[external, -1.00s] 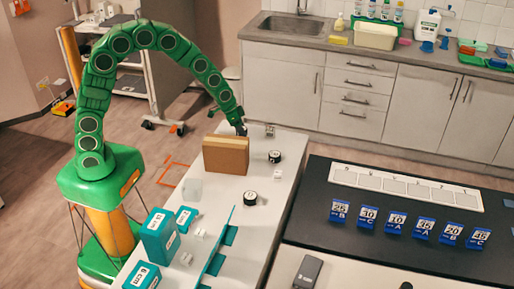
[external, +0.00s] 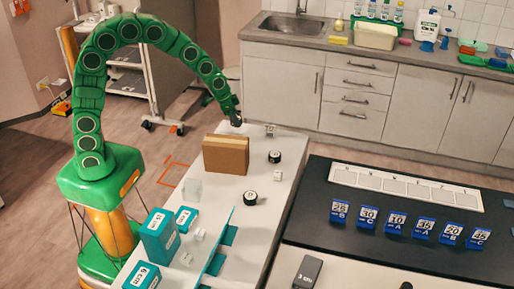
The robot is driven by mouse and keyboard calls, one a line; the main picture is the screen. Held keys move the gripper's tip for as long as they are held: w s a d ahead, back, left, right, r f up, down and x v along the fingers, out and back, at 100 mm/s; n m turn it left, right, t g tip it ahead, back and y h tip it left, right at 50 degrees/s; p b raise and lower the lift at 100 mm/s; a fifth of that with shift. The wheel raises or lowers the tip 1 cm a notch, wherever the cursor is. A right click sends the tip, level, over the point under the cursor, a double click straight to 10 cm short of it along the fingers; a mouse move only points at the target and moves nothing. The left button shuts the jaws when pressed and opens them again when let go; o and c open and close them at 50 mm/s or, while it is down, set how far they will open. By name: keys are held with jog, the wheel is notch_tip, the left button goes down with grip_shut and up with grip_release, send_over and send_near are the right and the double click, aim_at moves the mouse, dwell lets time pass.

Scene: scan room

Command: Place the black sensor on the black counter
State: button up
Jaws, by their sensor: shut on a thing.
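My gripper (external: 236,120) is just above the far end of the white table (external: 285,208), behind the brown box. It is shut on a small dark thing. The held thing is too small and too close in tone to the gripper to identify, so I cannot tell if it is the black sensor. Two black round pieces with white tops, one farther back (external: 275,156) and one nearer (external: 250,200), rest on the white table, apart from my gripper. The black counter (external: 350,237) is at the right, across a narrow gap.
A brown box (external: 226,155) stands on the white table near my gripper. Teal boxes (external: 160,236) stand at the near left. On the counter are blue number cards (external: 396,221) and a white compartment strip (external: 405,188).

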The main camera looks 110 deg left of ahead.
jog(key=s+d+r, duration=0.6)
jog(key=s+r, duration=0.1)
jog(key=s, duration=0.3)
jog(key=shift+d+r, duration=0.15)
jog(key=shift+d, duration=0.05)
